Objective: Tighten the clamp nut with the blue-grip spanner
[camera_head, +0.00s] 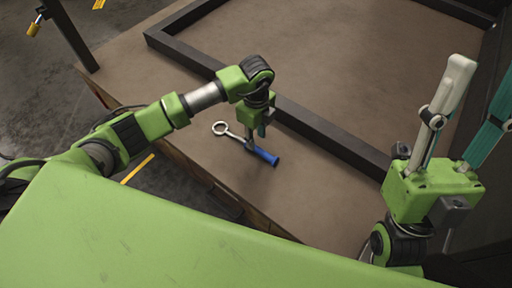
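The spanner has a pale metal ring end (221,128) and a blue grip (266,156). It is at the near part of the brown bench top, with the ring to the left and the grip to the right. My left gripper (251,143) points down at the spanner's shank, just left of the blue grip, and hides part of it. I cannot tell whether its fingers are closed on the shank. My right gripper (470,95) is at the right edge, fingers spread and pointing up, with nothing between them. I see no clamp nut in this view.
A dark raised frame (330,143) lies on the bench top (340,60) just beyond the spanner. The bench's near edge runs diagonally below it. A dark post (70,35) stands at the upper left. The bench area inside the frame is clear.

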